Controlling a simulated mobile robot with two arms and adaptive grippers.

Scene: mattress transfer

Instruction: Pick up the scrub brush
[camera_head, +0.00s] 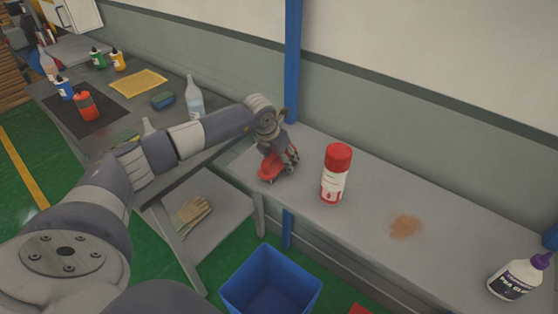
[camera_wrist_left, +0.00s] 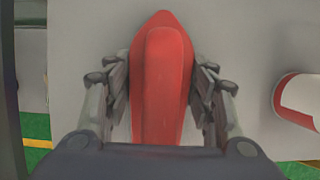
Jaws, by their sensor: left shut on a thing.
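The red scrub brush (camera_head: 268,168) is at the left end of the grey bench (camera_head: 371,197). My left gripper (camera_head: 284,160) is at it, fingers pointing down. In the left wrist view the red brush (camera_wrist_left: 162,85) lies lengthwise between the two fingers of my left gripper (camera_wrist_left: 161,100), which are shut on its sides. The brush is at or close to the bench top; I cannot tell whether it touches it. Its underside is hidden. My right gripper is not in view.
A red-capped can (camera_head: 334,180) stands just right of the brush. A brown stain (camera_head: 406,227) and a glue bottle (camera_head: 520,278) are farther right. A blue bin (camera_head: 270,284) is below.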

